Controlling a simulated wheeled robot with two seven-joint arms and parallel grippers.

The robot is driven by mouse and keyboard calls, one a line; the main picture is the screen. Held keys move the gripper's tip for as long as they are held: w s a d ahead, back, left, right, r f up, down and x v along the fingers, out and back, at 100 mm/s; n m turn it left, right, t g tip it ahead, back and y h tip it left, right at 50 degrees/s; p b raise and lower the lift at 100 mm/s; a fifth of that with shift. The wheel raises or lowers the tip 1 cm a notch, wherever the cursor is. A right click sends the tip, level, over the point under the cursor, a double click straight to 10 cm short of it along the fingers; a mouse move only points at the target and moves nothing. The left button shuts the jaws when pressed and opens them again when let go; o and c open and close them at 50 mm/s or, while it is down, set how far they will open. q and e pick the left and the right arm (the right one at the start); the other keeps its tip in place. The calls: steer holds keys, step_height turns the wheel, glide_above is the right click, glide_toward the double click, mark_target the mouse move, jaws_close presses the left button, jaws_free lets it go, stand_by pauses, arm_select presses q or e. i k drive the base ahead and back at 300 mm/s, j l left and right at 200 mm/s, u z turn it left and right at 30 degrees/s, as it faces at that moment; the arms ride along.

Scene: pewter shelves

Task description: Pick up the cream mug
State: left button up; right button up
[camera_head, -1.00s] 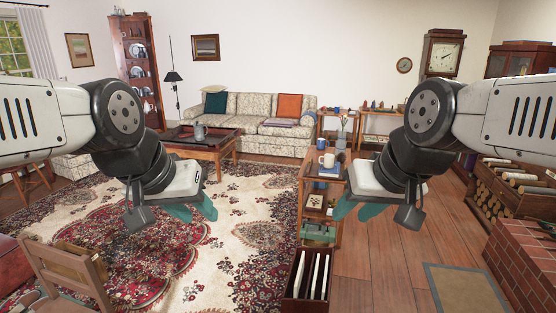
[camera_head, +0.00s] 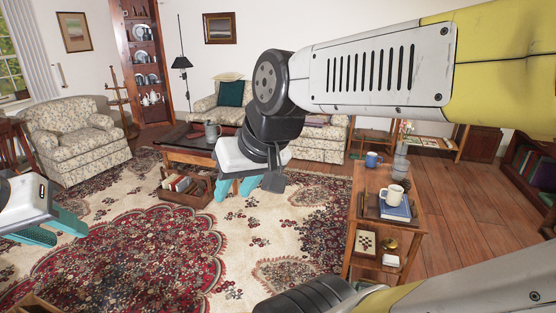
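The cream mug (camera_head: 393,194) stands upright on a blue book (camera_head: 396,211), on top of a narrow wooden shelf unit (camera_head: 413,225) at the right. My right gripper (camera_head: 237,188) hangs over the rug, well left of the mug in the picture. Its teal fingers are apart with nothing between them. My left gripper (camera_head: 50,230) is at the left edge, far from the mug. Its teal fingers are apart and empty.
A blue mug (camera_head: 373,160) and a grey vase (camera_head: 401,163) stand behind the cream mug on the same unit. A low table (camera_head: 190,155) with a grey pitcher (camera_head: 212,131) is behind my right gripper. The patterned rug (camera_head: 150,245) is largely clear.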

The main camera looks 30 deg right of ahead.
mark_target(394, 193)
steer(key=i+z, duration=0.3)
steer(key=i, duration=0.15)
steer(key=i+z, duration=0.3)
steer(key=i, duration=0.15)
steer(key=i+j+z, duration=0.15)
steer(key=i+z, duration=0.15)
steer(key=i+j+z, duration=0.3)
steer(key=i, duration=0.25)
steer(key=i+l+z, duration=0.2)
steer(key=i+z, duration=0.25)
steer(key=i+l+z, duration=0.1)
steer(key=i+z, duration=0.15)
steer(key=z, duration=0.25)
steer(key=i+j+z, duration=0.1)
steer(key=i+z, duration=0.45)
